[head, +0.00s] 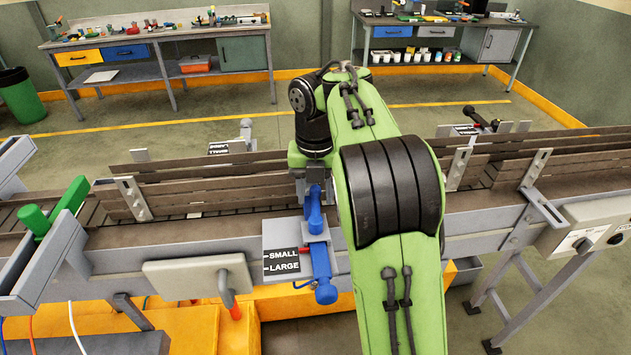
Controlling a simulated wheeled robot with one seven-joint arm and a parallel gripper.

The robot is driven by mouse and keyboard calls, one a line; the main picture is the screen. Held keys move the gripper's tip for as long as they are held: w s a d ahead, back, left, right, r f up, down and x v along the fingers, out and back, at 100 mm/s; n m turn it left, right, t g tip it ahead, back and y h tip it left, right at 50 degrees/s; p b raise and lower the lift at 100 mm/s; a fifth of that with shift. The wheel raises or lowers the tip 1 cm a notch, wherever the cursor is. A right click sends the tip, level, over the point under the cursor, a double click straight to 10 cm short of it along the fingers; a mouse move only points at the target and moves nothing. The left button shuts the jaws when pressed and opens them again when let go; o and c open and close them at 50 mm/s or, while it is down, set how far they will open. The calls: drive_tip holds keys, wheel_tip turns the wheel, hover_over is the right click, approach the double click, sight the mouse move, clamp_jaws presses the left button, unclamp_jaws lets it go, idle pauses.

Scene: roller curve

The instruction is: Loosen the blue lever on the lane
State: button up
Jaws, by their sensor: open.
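A blue lever (315,212) stands upright on a grey bracket at the near side rail of the conveyor lane (230,226). A longer blue bar (323,270) with a rounded end slopes down in front of it, beside a sign (281,261) reading SMALL and LARGE. My gripper (312,182) hangs from the dark wrist, just above and behind the lever's upper end. It is open, with its fingertips small and partly hidden. I cannot tell whether it touches the lever. My green arm covers the lane right of the lever.
Grey-brown guide rails (215,178) run along the lane. A green handle (56,212) stands at the left end. Blank grey plate (197,274) sits on the lane's near side, and a control box (590,228) is at the right. Workbenches (160,50) stand behind, with open floor between.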

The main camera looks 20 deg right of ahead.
sight(316, 196)
wheel_tip(316, 196, up, 16)
drive_tip(key=p, duration=0.8)
drive_tip(key=shift+f, duration=0.15)
drive_tip(key=s+a+f+m+t+b, duration=0.1)
drive_tip(key=s+a+f+m+b, duration=0.15)
drive_tip(key=s+m, duration=0.5)
drive_tip(key=s+a+f+m+t+b, duration=0.25)
drive_tip(key=s+m, duration=0.35)
drive_tip(key=m, duration=0.3)
drive_tip(key=s+d+f+m+t+b, duration=0.2)
drive_tip(key=s+f+m, duration=0.8)
drive_tip(key=m, duration=0.5)
drive_tip(key=shift+s+d+f+b, duration=0.15)
drive_tip(key=shift+s+d+b, duration=0.15)
drive_tip(key=shift+s+b, duration=0.45)
